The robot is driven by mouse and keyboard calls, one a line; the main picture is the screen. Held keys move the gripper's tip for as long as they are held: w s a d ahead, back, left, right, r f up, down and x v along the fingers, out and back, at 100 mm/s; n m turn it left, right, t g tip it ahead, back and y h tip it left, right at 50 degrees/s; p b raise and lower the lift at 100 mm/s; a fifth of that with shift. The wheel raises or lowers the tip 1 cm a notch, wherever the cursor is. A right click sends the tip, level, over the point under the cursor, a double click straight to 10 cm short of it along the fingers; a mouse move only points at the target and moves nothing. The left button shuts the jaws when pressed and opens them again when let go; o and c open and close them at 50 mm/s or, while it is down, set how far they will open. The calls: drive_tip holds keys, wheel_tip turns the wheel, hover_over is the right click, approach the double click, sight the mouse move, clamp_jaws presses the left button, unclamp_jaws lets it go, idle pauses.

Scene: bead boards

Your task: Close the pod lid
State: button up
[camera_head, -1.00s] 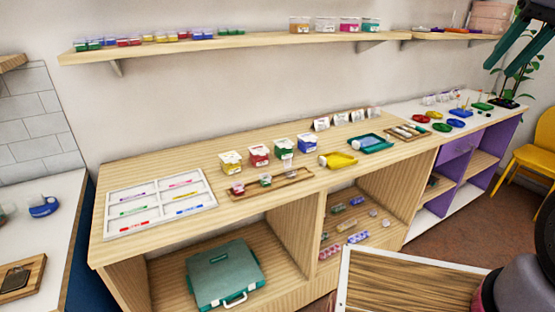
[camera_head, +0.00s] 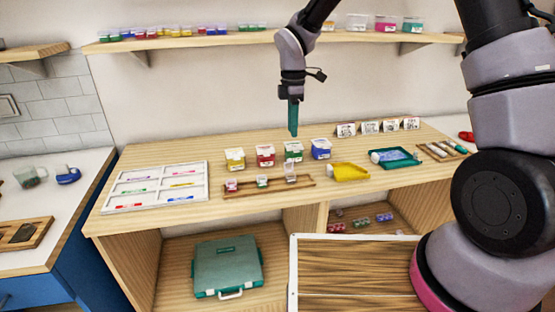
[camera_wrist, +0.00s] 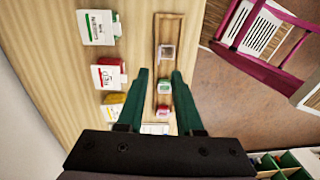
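A wooden tray (camera_head: 250,191) on the counter holds a row of small pods: a red pod (camera_head: 231,185), a green pod (camera_head: 263,181) and a clear pod (camera_head: 291,178) at the right end. The clear pod looks taller, with a clear lid seemingly raised; its contents are hard to make out. My gripper (camera_head: 293,132) points down above the counter, near the green box. In the wrist view, my gripper (camera_wrist: 159,74) is open and empty. The tray (camera_wrist: 158,28), red pod (camera_wrist: 163,111), green pod (camera_wrist: 165,87) and clear pod (camera_wrist: 166,52) lie below and ahead of its fingers.
Yellow (camera_head: 235,160), red (camera_head: 265,156), green (camera_head: 293,152) and blue (camera_head: 321,149) boxes stand behind the tray. A yellow scoop tray (camera_head: 348,172) and a teal tray (camera_head: 395,158) lie to the right. A shelf (camera_head: 270,39) with containers runs above.

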sight(289, 160)
drive_tip(key=shift+n, duration=0.3)
drive_tip(key=f, duration=0.7)
drive_tip(key=a+f, duration=0.1)
drive_tip(key=f, duration=0.3)
drive_tip(key=shift+s+f, duration=0.3)
clamp_jaws()
idle(0.7)
